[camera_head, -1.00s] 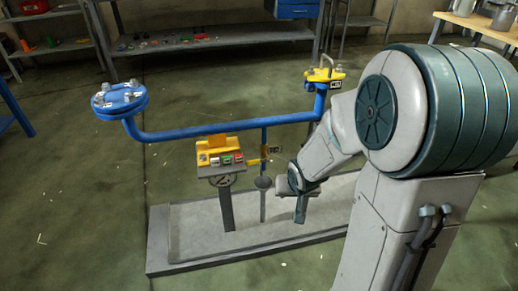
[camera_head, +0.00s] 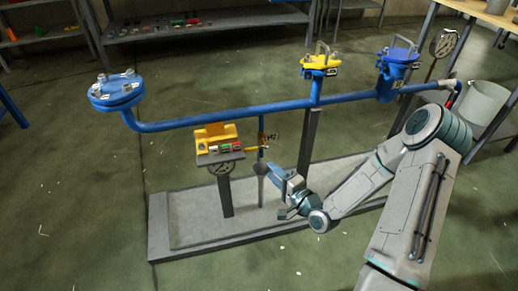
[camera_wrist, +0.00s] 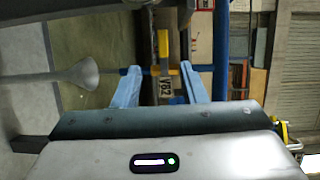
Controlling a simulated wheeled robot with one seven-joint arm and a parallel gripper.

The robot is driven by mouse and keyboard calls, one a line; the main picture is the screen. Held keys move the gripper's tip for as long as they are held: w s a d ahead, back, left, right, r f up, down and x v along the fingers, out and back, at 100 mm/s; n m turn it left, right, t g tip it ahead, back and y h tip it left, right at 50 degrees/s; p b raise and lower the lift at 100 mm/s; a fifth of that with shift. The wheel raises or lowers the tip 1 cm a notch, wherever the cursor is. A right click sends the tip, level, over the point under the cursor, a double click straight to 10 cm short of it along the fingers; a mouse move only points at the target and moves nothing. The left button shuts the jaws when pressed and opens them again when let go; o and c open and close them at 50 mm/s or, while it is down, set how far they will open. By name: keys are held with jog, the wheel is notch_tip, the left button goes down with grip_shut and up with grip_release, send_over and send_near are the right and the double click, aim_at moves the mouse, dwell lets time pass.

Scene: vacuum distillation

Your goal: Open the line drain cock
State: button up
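The line drain cock is a small valve with a yellow handle (camera_head: 251,149) on a thin blue pipe below the long blue line. A tag (camera_head: 270,136) hangs beside it. In the wrist view the yellow handle (camera_wrist: 163,43) and the tag marked V62 (camera_wrist: 167,90) appear between my finger tips, with the handle beyond them. My gripper (camera_head: 274,172) is just below and right of the cock in the head view. In the wrist view my gripper (camera_wrist: 160,70) is open, its two light-blue fingers apart with nothing held. I cannot tell whether the fingers touch the valve.
A yellow button box (camera_head: 220,143) on a post is close left. The blue line (camera_head: 220,115) runs above. Yellow (camera_head: 320,64) and blue (camera_head: 397,62) valves stand right.

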aim_at(252, 151)
jog(key=b+x, duration=0.2)
jog(key=x, duration=0.5)
jog(key=b+x, duration=0.1)
jog(key=x, duration=0.5)
jog(key=shift+w+r+b, duration=0.25)
jog(key=shift+w+b, duration=0.15)
jog(key=shift+w, duration=0.1)
grip_shut()
